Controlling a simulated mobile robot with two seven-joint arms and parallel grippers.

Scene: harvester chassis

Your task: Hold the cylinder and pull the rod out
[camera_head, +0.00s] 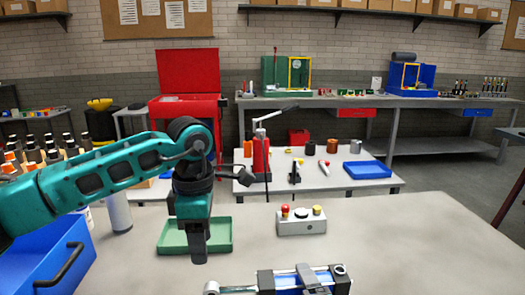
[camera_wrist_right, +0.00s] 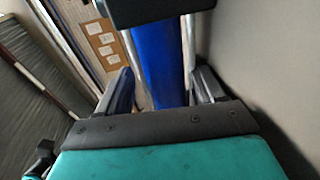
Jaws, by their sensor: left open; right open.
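The cylinder (camera_head: 325,278) lies at the bottom edge of the head view, with a blue body, black end blocks and silver bars; its lower part is cut off. A silver rod end (camera_head: 212,287) sticks out at its left. My left gripper (camera_head: 198,258) points down above the table, up and left of the rod end and apart from it. Its fingers overlap in this view, and it holds nothing visible. In the right wrist view, my right gripper (camera_wrist_right: 163,88) is open, its fingers on either side of the blue cylinder body (camera_wrist_right: 160,60); contact cannot be told.
A green tray (camera_head: 225,236) lies behind my left gripper. A control box (camera_head: 301,226) with red and yellow buttons stands behind the cylinder. A blue crate (camera_head: 40,265) is at the left. The table's right side (camera_head: 430,245) is clear.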

